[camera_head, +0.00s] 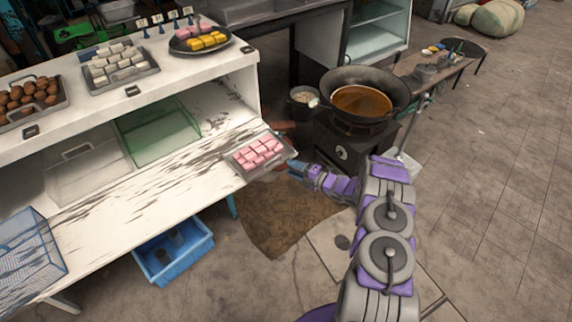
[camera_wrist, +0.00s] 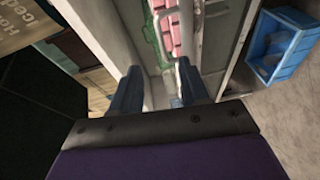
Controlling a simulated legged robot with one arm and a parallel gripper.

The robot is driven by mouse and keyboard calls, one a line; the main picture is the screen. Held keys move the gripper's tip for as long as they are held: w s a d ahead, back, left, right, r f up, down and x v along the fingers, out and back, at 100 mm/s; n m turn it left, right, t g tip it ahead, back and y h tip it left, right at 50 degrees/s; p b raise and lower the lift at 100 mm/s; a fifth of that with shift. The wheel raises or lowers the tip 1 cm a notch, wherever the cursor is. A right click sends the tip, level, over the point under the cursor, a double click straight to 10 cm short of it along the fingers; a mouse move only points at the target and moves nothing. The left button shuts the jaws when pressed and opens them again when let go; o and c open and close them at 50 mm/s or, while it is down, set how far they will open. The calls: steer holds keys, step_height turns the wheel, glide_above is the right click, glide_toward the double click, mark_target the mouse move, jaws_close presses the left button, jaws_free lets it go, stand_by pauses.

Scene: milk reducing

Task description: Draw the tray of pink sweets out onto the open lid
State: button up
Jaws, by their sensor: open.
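The tray (camera_head: 287,151) is a shallow metal tray holding several pink sweets (camera_head: 258,153). It lies at the right end of the worn white lower board (camera_head: 150,180) of the counter, which looks like the open lid. My gripper (camera_head: 297,170) is beside the tray's right corner, with its fingers apart. In the wrist view, my two blue fingers (camera_wrist: 158,88) stand open with a gap between them. The pink sweets (camera_wrist: 174,30) and a pale tray handle (camera_wrist: 158,35) show ahead, beyond the fingertips. Whether a finger touches the tray I cannot tell.
A clear green cover (camera_head: 158,132) stands on the board behind. Trays of white blocks (camera_head: 120,68) and brown balls (camera_head: 28,100) sit on the upper shelf. A wok of brown liquid (camera_head: 362,100) on a stove is right of the tray. A blue crate (camera_head: 175,262) is below.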

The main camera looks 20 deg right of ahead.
steer(key=shift+s+d, duration=0.15)
steer(key=shift+s, duration=0.05)
steer(key=shift+o, duration=0.4)
